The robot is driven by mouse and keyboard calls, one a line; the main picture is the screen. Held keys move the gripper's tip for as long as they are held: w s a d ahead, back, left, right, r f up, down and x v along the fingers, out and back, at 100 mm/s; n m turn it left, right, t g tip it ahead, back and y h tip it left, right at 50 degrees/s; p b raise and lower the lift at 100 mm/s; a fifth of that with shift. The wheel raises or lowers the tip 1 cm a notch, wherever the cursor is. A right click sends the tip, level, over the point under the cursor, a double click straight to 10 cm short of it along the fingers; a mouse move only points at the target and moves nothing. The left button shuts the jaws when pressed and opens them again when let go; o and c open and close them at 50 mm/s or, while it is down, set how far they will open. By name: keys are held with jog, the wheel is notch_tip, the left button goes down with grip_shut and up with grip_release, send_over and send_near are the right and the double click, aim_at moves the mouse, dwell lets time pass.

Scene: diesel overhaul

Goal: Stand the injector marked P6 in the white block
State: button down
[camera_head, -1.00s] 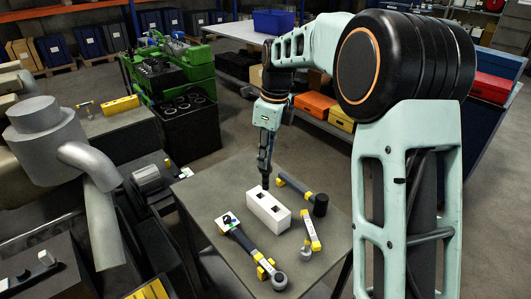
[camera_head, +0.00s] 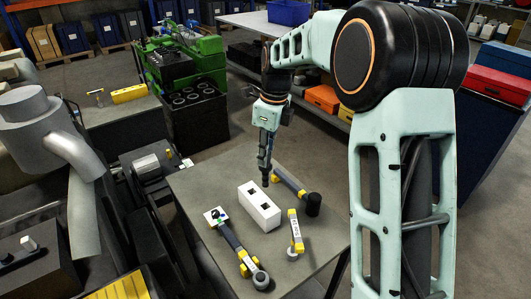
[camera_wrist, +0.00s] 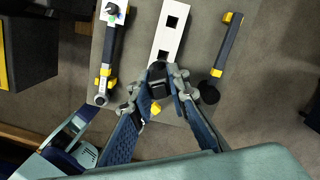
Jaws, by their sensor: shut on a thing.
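The white block (camera_head: 252,209) lies on the grey table, with two square holes in its top. It also shows in the wrist view (camera_wrist: 164,42). My gripper (camera_head: 265,176) points down above the far right side of the block in the head view. It is shut on a slim dark part, which I take for the injector (camera_wrist: 158,84); a small yellow patch shows beside it in the wrist view. No P6 mark is readable. The lower end of the held part appears close to the block, but I cannot tell whether they touch. Both block holes look empty.
Left of the block lies a dark bar tool (camera_head: 234,242) with yellow bands and a ring end. Right of it lie a yellow piece with a white label (camera_head: 295,228) and a dark bar with a black round end (camera_head: 290,185). The table's (camera_head: 205,180) left side is bare.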

aim_at(270, 167)
jog(key=shift+f+b, duration=2.2)
jog(key=shift+f, duration=0.65)
jog(key=shift+f, duration=0.2)
notch_tip(270, 167, down, 10)
jog(key=b, duration=0.5)
jog(key=shift+b, duration=0.35)
dwell(0.6)
jog(key=c, duration=1.8)
grip_release()
jog(key=shift+o, duration=0.2)
jog(key=shift+r, duration=0.1)
jog(key=r, duration=0.4)
jog(key=d+r, duration=0.1)
jog(key=r, duration=0.7)
jog(key=shift+s+d, duration=0.15)
jog(key=shift+s, duration=0.15)
